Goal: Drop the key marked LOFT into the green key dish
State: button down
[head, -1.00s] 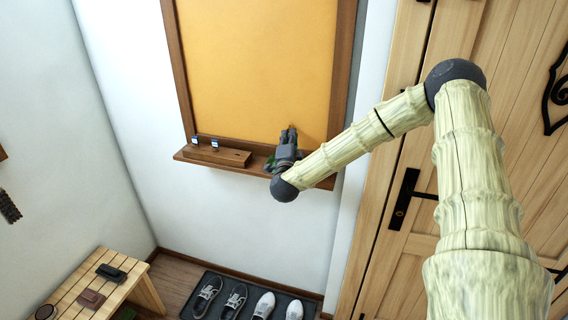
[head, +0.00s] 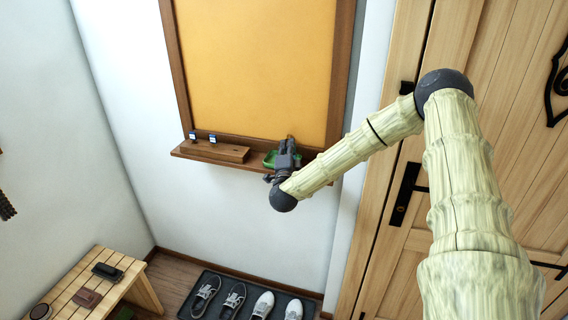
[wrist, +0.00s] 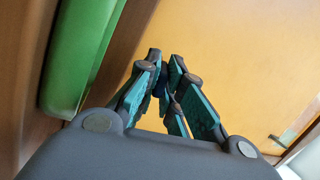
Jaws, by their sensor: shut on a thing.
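The green key dish (head: 269,158) sits on the brown ledge below the orange board, partly behind my gripper. My gripper (head: 289,141) is just right of the dish, in front of the board's lower edge. In the wrist view the dish (wrist: 82,50) is at upper left, apart from my fingertips (wrist: 166,72). The fingers are shut on a small dark blue thing (wrist: 161,80), mostly hidden, which looks like a key's tag; no marking is readable. Two other blue-and-white tags (head: 193,136) (head: 212,138) stand at the wooden key block (head: 215,151).
The ledge (head: 200,157) runs under the board (head: 255,70). A wooden door with a black handle (head: 405,194) is at right. Below are a slatted bench (head: 75,290) with small items and a dark mat with shoes (head: 233,302). The air left of my gripper is free.

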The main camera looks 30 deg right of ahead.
jog(key=c, duration=1.5)
grip_release()
jog(key=shift+s, duration=0.1)
jog(key=v, duration=1.1)
jog(key=shift+s+a+f, duration=0.15)
jog(key=shift+s+a, duration=0.05)
jog(key=shift+s, duration=0.1)
jog(key=shift+a, duration=0.1)
